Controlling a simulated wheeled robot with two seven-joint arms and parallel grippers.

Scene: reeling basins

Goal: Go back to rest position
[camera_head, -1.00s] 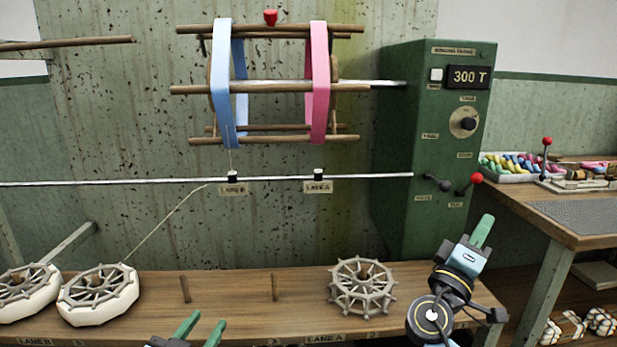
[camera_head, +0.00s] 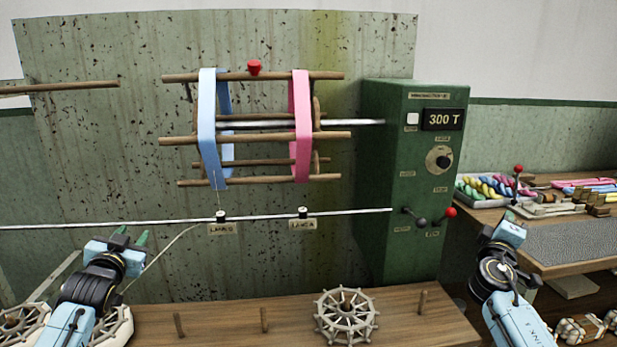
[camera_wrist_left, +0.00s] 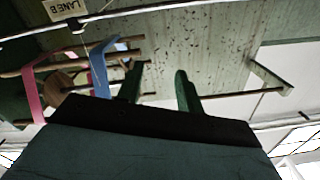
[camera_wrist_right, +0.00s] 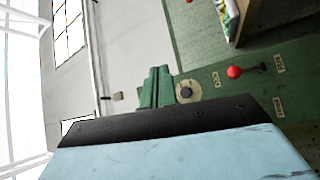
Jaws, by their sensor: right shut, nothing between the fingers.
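My left gripper (camera_head: 131,238) is raised at the left, above the bench and in front of the stained wall. In the left wrist view its green fingers (camera_wrist_left: 160,88) stand apart with nothing between them. My right gripper (camera_head: 510,222) is raised at the right, to the right of the green control box (camera_head: 408,180) and in front of the side table. In the right wrist view its fingers (camera_wrist_right: 156,88) are together and empty. Neither gripper touches anything that I can see.
A reel (camera_head: 255,138) carries a blue and a pink band. A spoked wheel (camera_head: 346,316) and several pegs stand on the bench (camera_head: 230,321). White-rimmed wheels at the left are partly behind my left arm. A side table (camera_head: 575,265) holds coloured skeins.

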